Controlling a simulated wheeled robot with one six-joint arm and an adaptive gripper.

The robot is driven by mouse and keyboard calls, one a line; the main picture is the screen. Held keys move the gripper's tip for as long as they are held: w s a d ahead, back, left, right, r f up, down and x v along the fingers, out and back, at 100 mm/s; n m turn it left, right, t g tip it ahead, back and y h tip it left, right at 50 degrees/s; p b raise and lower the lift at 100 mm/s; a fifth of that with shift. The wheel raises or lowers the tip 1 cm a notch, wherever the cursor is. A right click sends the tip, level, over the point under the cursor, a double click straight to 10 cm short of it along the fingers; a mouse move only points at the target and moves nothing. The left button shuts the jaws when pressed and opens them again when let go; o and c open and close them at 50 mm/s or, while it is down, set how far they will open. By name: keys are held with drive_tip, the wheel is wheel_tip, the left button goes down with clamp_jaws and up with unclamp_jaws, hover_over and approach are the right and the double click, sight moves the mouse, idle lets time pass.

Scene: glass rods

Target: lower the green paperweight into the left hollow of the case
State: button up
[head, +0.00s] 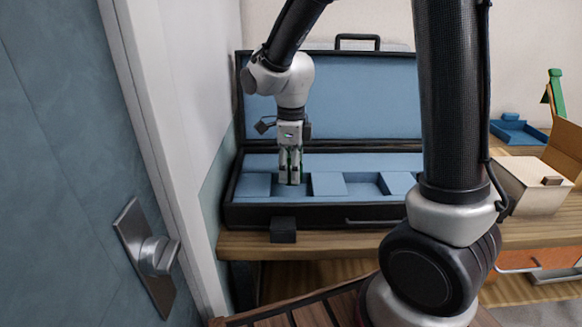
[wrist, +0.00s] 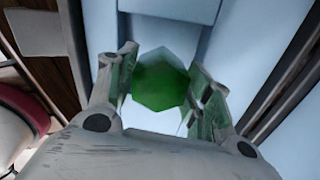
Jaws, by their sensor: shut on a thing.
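The open case (head: 258,217) is black with light blue lining and stands on a wooden table, its lid raised at the back. Its tray has a left hollow (head: 279,190) and another hollow (head: 364,187) further right. My gripper (head: 290,180) points down into the left hollow. In the wrist view my gripper (wrist: 160,90) is shut on the green paperweight (wrist: 161,80), a faceted piece between the two fingers. Light blue lining shows around it. In the head view the fingers mostly hide the paperweight, and I cannot tell whether it touches the hollow's floor.
A door with a metal handle (head: 158,254) stands close at the left. A blue tray (head: 517,132), a green lamp-like object (head: 555,92) and a cream box (head: 532,186) are at the right. A small dark block (head: 283,230) sits before the case.

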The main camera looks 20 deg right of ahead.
idle(0.4)
drive_tip(key=o, duration=1.3)
